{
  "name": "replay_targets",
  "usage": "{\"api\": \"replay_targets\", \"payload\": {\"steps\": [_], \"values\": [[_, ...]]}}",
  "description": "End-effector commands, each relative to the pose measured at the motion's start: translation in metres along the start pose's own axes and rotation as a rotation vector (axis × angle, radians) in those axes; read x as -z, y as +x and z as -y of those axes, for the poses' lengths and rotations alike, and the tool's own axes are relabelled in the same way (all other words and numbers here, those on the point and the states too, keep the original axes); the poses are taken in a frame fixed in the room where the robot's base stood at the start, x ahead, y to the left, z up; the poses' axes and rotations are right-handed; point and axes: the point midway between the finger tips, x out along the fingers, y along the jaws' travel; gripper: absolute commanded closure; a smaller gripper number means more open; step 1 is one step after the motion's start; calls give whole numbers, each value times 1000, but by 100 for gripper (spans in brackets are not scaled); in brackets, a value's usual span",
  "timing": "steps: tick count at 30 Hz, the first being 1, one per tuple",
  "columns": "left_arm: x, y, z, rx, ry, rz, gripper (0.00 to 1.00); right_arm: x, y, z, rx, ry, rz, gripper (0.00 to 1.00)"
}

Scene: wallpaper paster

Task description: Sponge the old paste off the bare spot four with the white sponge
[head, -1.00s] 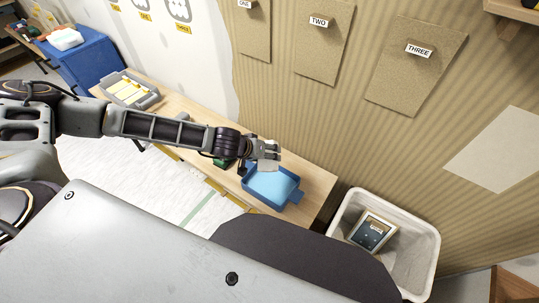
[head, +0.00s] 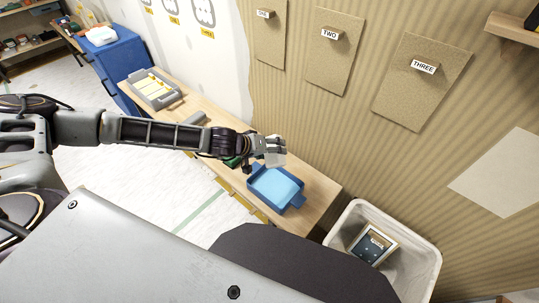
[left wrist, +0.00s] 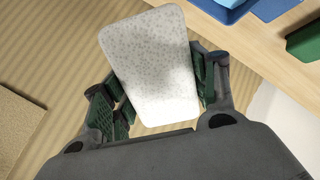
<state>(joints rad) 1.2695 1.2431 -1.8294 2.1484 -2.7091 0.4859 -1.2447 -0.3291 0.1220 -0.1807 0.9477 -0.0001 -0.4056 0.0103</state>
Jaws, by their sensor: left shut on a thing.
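The white sponge (left wrist: 150,65) is between the fingers of my left gripper (left wrist: 158,100) in the left wrist view. My left gripper (head: 274,150) is shut on it above the table, just behind the blue tray (head: 268,204). The sponge (head: 275,158) is small and pale in the head view. The bare spot (head: 500,172) is a plain pale patch on the striped wall at the far right, with no board on it and no readable label. My left gripper is well to the left of it. My right gripper is not in view.
Boards labelled ONE (head: 270,38), TWO (head: 328,60) and THREE (head: 420,85) are on the wall. The blue tray holds light blue liquid on the wooden table (head: 318,190). A white bin (head: 425,250) with a framed item inside stands below the bare spot. A shelf (head: 512,28) juts out top right.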

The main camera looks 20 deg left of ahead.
Motion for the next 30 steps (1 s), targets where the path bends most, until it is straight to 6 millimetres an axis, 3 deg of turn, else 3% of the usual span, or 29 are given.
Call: {"api": "replay_targets", "payload": {"steps": [11, 30], "values": [[39, -8, -45, -67, -82, -55, 67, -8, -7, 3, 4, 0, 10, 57], [159, -56, -172, -234, -282, -219, 67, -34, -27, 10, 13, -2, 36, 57]]}}
